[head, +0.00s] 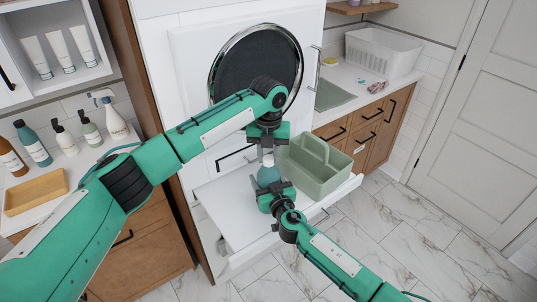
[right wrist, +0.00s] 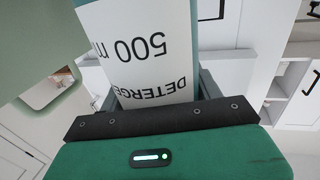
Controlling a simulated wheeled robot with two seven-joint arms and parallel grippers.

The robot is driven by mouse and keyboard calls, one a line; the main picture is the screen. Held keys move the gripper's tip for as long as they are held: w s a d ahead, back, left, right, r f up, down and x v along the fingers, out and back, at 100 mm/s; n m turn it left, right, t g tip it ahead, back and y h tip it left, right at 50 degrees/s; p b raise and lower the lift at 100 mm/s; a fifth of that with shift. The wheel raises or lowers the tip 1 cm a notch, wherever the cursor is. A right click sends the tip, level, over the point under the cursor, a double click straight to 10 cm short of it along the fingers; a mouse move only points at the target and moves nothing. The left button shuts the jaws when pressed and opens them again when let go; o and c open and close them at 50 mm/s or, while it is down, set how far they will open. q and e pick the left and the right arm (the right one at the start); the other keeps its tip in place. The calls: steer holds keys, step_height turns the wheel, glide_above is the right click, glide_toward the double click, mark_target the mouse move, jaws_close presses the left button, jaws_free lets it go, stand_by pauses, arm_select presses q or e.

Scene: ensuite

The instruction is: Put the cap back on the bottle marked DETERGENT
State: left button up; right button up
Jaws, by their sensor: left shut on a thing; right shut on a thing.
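The detergent bottle (head: 269,175) is teal with a white top part and stands upright over the white drawer. My right gripper (head: 270,190) is shut around its body. The right wrist view shows its white label (right wrist: 145,50), upside down, reading "DETERGE" and "500 m". My left gripper (head: 267,146) points down directly above the bottle, its fingers closed at the bottle's top. The small white piece at the fingertips is largely hidden, so I cannot tell cap from neck or whether the cap is seated.
A green caddy (head: 320,170) stands right beside the grippers on the white pulled-out drawer (head: 225,205). Several bottles and a wooden tray (head: 36,192) are on the left counter. A sink (head: 333,94) and white basket (head: 382,54) are behind right. Floor at right is clear.

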arm_select(q)
steer(key=m, duration=0.6)
steer(key=shift+w, duration=0.1)
steer(key=o, duration=0.9)
steer(key=shift+o, duration=0.2)
steer(key=shift+r, duration=2.25)
steer(key=shift+c, duration=0.3)
